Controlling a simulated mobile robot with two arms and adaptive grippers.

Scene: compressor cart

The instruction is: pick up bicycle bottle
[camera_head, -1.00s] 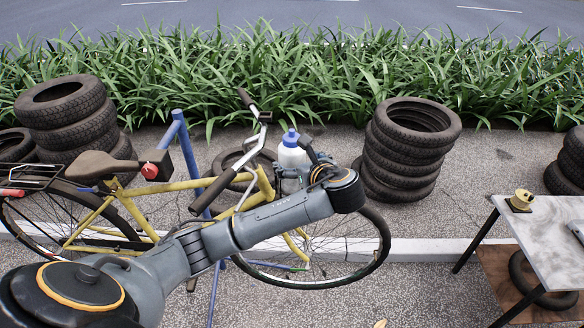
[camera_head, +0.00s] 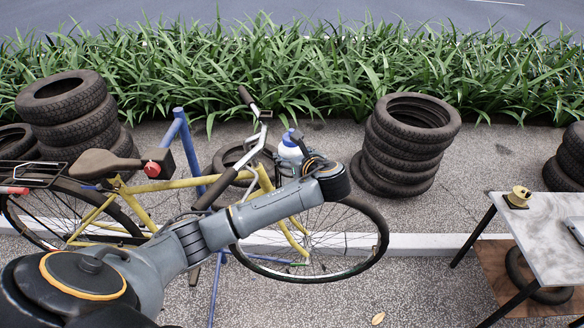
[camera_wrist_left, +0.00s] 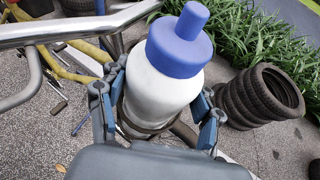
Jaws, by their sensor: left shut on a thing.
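The bicycle bottle (camera_head: 288,151) is white with a blue cap and spout. In the head view it stands above the front of the yellow bicycle (camera_head: 160,184), partly hidden behind my left wrist. In the left wrist view the bottle (camera_wrist_left: 162,85) fills the middle, its cap tilted toward the upper right. The fingers of my left gripper (camera_wrist_left: 160,112) lie on both sides of its body, shut on it. The bottle's lower end is hidden by the gripper. My right gripper is in neither view.
The bicycle's handlebar (camera_wrist_left: 78,29) passes close beside the bottle. A tall tire stack (camera_head: 405,148) stands right of the bicycle, and another (camera_head: 70,115) at the left. A table (camera_head: 552,233) is at the right edge. Grass (camera_head: 300,85) lines the back.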

